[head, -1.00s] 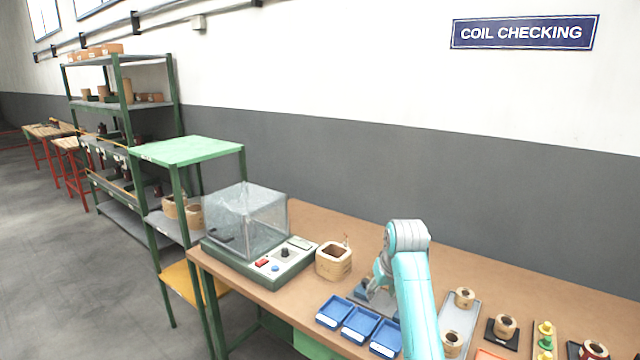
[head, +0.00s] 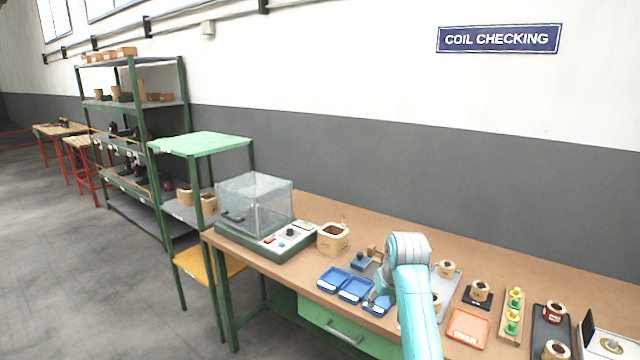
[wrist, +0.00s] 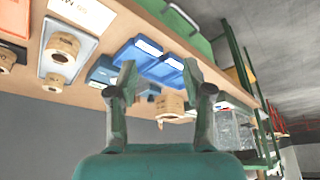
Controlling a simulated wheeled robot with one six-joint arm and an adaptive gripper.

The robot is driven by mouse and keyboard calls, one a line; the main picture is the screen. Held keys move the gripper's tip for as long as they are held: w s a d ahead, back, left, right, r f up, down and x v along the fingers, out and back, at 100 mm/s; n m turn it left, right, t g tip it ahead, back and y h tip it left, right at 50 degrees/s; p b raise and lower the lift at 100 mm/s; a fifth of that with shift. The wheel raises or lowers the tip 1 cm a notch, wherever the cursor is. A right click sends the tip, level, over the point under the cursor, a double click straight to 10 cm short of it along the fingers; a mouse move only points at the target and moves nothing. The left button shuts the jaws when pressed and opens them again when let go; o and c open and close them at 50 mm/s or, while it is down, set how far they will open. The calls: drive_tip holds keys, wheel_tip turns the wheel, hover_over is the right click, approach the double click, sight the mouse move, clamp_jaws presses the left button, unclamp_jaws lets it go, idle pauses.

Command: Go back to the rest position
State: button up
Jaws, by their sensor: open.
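My gripper shows in the wrist view (wrist: 160,82) with its two fingers spread apart and nothing between them. In the head view my gripper (head: 372,297) is small and partly hidden by my own arm, above the blue trays near the bench's front edge. The wrist view looks at the bench tilted, nearly upside down. The blue trays (head: 334,279) also show in the wrist view (wrist: 140,52), beyond the fingertips.
A clear-covered tester (head: 255,205) and a square wooden coil (head: 333,238) stand left of my arm on the bench (head: 400,225). Coils on trays, an orange tray (head: 468,327) and a rack of green and yellow pieces (head: 512,312) lie right. Green shelving (head: 200,145) stands left.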

drive_tip(key=s+d+f+t, duration=0.1)
drive_tip(key=s+f+t, duration=0.1)
drive_tip(key=s+f, duration=0.85)
drive_tip(key=s+f+t, duration=0.1)
drive_tip(key=s+f, duration=0.6)
drive_tip(key=f, duration=0.7)
drive_tip(key=s+f+m+t, duration=0.15)
drive_tip(key=s+f, duration=0.25)
drive_tip(key=s, duration=0.6)
drive_tip(key=s+d+r+t, duration=0.1)
drive_tip(key=s+r+t, duration=0.1)
drive_tip(key=s, duration=0.9)
drive_tip(key=s+r+t, duration=0.1)
drive_tip(key=s+r, duration=0.2)
drive_tip(key=s, duration=0.8)
drive_tip(key=s+r+t, duration=0.2)
drive_tip(key=s+r, duration=1.2)
drive_tip(key=r, duration=0.1)
drive_tip(key=shift+s+d+r+t+h, duration=0.2)
drive_tip(key=shift+d+t+h, duration=0.05)
drive_tip(key=shift+t+h, duration=0.15)
